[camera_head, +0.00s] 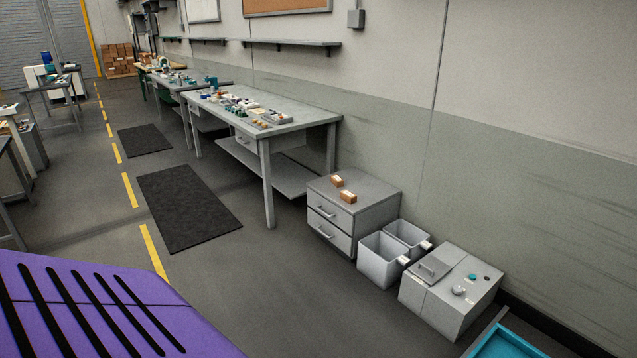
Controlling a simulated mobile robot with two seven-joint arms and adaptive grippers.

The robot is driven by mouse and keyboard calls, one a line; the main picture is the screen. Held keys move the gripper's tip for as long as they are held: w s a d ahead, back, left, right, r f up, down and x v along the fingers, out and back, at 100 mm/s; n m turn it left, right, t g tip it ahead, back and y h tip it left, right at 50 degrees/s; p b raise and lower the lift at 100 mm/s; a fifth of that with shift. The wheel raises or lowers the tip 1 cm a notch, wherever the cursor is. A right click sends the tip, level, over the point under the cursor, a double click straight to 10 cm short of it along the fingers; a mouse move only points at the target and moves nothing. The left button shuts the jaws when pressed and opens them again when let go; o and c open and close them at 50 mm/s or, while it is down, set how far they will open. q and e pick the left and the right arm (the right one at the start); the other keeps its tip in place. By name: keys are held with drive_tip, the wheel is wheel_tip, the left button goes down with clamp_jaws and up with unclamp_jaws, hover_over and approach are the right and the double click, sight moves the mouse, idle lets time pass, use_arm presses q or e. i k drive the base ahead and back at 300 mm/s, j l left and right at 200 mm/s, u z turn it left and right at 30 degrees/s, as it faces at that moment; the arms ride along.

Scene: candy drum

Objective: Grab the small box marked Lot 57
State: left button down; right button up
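Two small orange-brown boxes sit apart on top of a low grey drawer cabinet (375,203) right of centre. The farther box (337,181) is toward the back left of the top, and the nearer box (348,196) is toward its front middle. Each has a pale patch, but any lettering is too small to read, so I cannot tell which is Lot 57. Neither of my grippers shows in the head view.
Two open grey bins (382,262) and a grey machine (450,290) stand right of the cabinet along the wall. A long workbench (318,113) with small items stands beyond it. Purple slotted surface (120,310) fills the lower left. Floor (270,270) before the cabinet is clear.

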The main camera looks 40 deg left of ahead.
sight(336, 179)
drive_tip(key=u, duration=1.35)
drive_tip(key=i+z, duration=0.1)
drive_tip(key=i, duration=0.25)
drive_tip(key=i+u, duration=0.1)
drive_tip(key=i, duration=0.7)
drive_tip(key=i+l+u, duration=0.1)
drive_tip(key=i, duration=0.7)
drive_tip(key=i+u, duration=0.25)
drive_tip(key=i, duration=0.55)
drive_tip(key=i+l+u, duration=0.25)
drive_tip(key=i, duration=0.55)
drive_tip(key=i+j+z, duration=0.1)
drive_tip(key=i+z, duration=0.15)
drive_tip(key=i, duration=0.15)
drive_tip(key=i+j+z, duration=0.25)
drive_tip(key=i, duration=0.2)
drive_tip(key=i+j+z, duration=0.2)
drive_tip(key=i, duration=0.2)
drive_tip(key=i+l+z, duration=0.1)
drive_tip(key=i+z, duration=0.15)
drive_tip(key=z, duration=0.15)
drive_tip(key=i+z, duration=0.35)
drive_tip(key=k, duration=0.1)
